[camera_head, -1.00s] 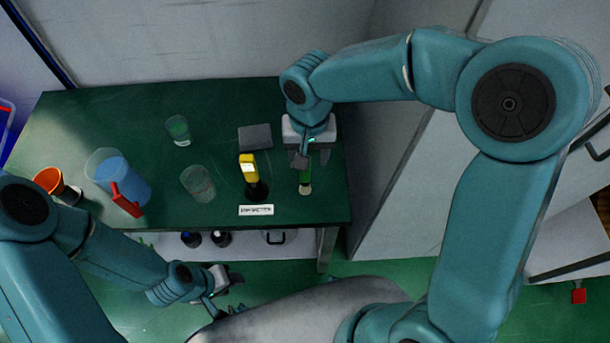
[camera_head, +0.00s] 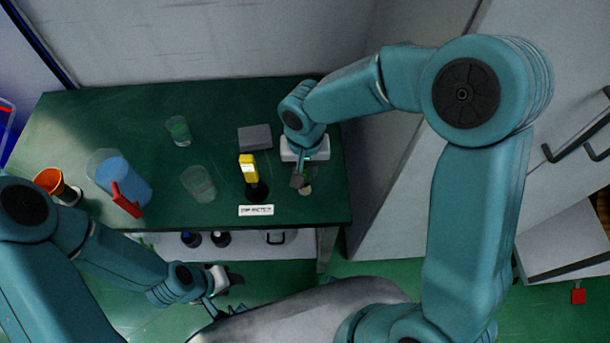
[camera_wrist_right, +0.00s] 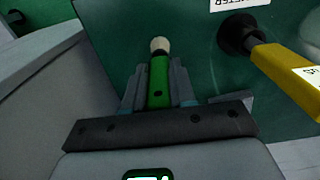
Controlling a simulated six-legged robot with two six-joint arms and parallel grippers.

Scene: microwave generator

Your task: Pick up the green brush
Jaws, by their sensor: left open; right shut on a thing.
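The green brush (camera_wrist_right: 159,82) has a green handle and a pale round tip. In the right wrist view it lies between the two fingers of my right gripper (camera_wrist_right: 160,88), which is shut on its handle. In the head view the right gripper (camera_head: 301,178) is over the right part of the table, and only the pale tip of the brush (camera_head: 305,190) shows clearly below it. I cannot tell whether the brush touches the table. My left gripper (camera_head: 222,290) is open and empty, low in front of the table.
The green table (camera_head: 225,105) holds a yellow device (camera_head: 248,168) in a dark base, just left of the right gripper.

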